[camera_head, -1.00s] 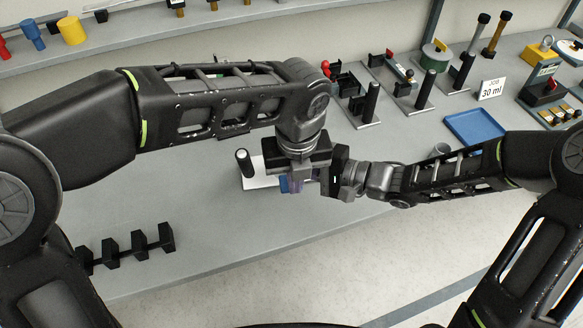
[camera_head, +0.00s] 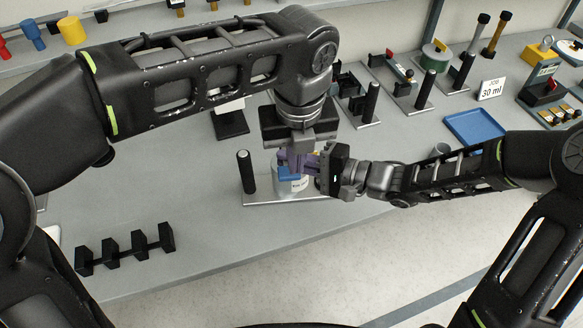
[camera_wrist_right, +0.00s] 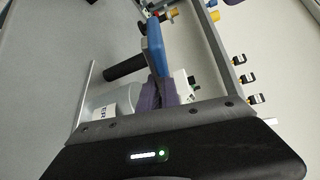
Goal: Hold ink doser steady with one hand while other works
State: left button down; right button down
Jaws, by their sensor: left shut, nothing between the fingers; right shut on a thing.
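The ink doser (camera_head: 296,185), a pale labelled container with a blue part on top, stands on a light base plate with a black post at its left. My right gripper (camera_head: 308,166) comes in from the right and is shut on the doser's upper part. In the right wrist view its purple fingers (camera_wrist_right: 160,93) meet at the blue part (camera_wrist_right: 154,48), with the labelled container (camera_wrist_right: 108,108) beside them. My left gripper (camera_head: 291,157) points down right above the doser, shut and empty. Its fingertips overlap the right gripper's in the head view, so contact is unclear.
A black rack with several blocks (camera_head: 125,249) lies at the front left. A blue tray (camera_head: 474,127), a 30 ml sign (camera_head: 491,89) and several fixtures with black posts stand at the back right. The bench's front edge is close to the doser.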

dwell(0.3)
jog(key=c, duration=1.5)
grip_release()
jog(key=v, duration=1.2)
